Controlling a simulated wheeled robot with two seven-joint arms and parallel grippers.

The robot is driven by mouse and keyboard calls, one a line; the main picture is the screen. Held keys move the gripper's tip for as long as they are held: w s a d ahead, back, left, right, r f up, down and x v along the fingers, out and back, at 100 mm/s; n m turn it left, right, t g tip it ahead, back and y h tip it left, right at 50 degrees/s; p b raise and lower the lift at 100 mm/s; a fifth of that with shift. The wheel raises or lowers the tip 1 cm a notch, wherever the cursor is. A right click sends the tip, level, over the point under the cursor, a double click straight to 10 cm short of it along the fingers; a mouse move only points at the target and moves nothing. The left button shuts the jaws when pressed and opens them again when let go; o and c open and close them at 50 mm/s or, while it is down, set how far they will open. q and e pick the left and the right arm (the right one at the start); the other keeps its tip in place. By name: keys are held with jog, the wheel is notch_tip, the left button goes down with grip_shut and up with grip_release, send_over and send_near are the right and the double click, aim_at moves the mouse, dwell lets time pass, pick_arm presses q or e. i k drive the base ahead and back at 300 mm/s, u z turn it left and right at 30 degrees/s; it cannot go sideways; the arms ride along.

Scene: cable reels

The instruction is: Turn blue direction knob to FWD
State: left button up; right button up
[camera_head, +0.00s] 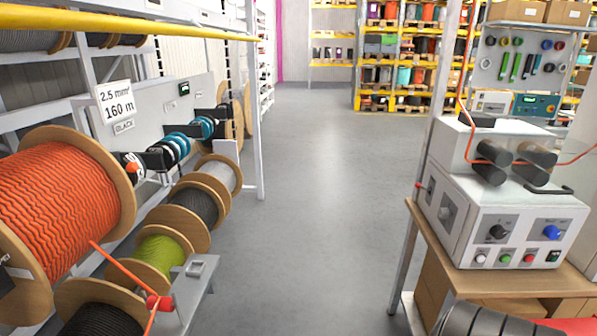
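The blue direction knob (551,232) is on the white front panel of the cable machine (514,205) at the right. It sits in a grey-blue plate at the panel's right side. The lettering around it is too small to read, so I cannot tell which way the knob points. A black knob (499,232) is on a similar plate to its left.
Several buttons, including a red one (529,258), sit below the knobs. The machine stands on a wooden bench (465,277). A rack with an orange cable reel (62,210) and other reels lines the left. The grey floor (320,200) between is clear.

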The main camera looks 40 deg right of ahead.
aim_at(551, 231)
jog(key=z, duration=2.95)
